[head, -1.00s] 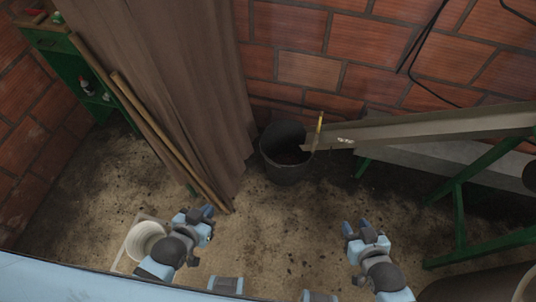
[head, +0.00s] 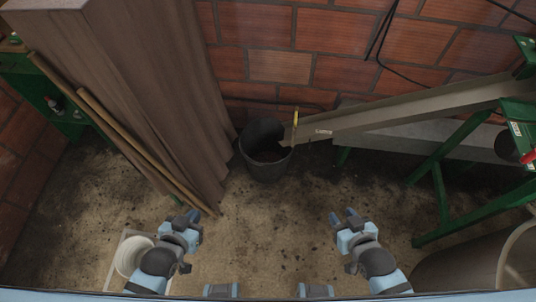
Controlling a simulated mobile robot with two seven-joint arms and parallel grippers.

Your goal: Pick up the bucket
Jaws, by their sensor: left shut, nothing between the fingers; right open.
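The black bucket (head: 266,160) stands upright on the dirt floor near the brick wall, at the lower end of a sloping chute, whose tip overlaps its right rim. Its yellow-topped handle or stick (head: 295,118) shows at the right rim. My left gripper (head: 190,216) is shut and empty, in front of the bucket and to its left. My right gripper (head: 345,217) is open and empty, in front of the bucket and to its right. Neither gripper touches the bucket.
The sloping chute (head: 410,110) and green metal frame (head: 440,185) stand at the right. A brown curtain-like panel (head: 150,80) and wooden poles (head: 125,132) stand left. A white bucket (head: 132,254) is at lower left. Floor between my grippers and the black bucket is clear.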

